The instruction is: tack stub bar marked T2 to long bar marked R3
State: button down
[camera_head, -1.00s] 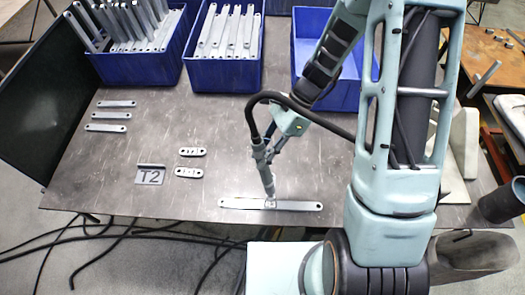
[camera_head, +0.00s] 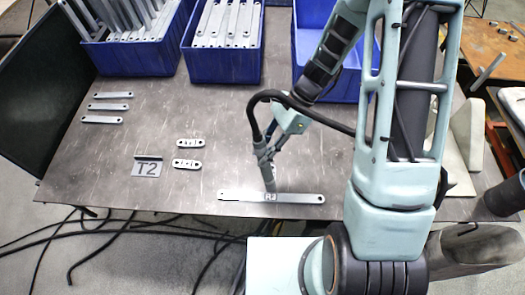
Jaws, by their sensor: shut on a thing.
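A long grey bar (camera_head: 300,198) lies flat near the table's front edge. A small lettered patch (camera_head: 270,197) sits at its middle; I cannot read it or tell whether it is a separate piece on top. My gripper (camera_head: 287,120) is shut on a grey torch-like tool (camera_head: 263,157) with a black hose. The tool points down, its tip at or just above the bar's middle; contact cannot be told. A sign plate marked T2 (camera_head: 147,168) stands left of two short stub bars, one farther back (camera_head: 190,143) and one nearer (camera_head: 187,164). Their own markings are too small to read.
Several bars fill the left (camera_head: 130,58) and middle (camera_head: 220,68) blue bins; the right blue bin (camera_head: 330,88) looks empty. Three bars (camera_head: 108,107) lie at the table's left. A dark panel (camera_head: 40,110) stands at the left edge. Cables lie on the floor in front.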

aim_at(263, 144)
jog(key=shift+s+f, duration=0.1)
jog(key=shift+f, duration=0.3)
dwell(2.0)
notch_tip(263, 144, up, 5)
jog(key=p, duration=0.3)
jog(key=shift+r+p, duration=0.15)
jog(key=shift+p, duration=0.25)
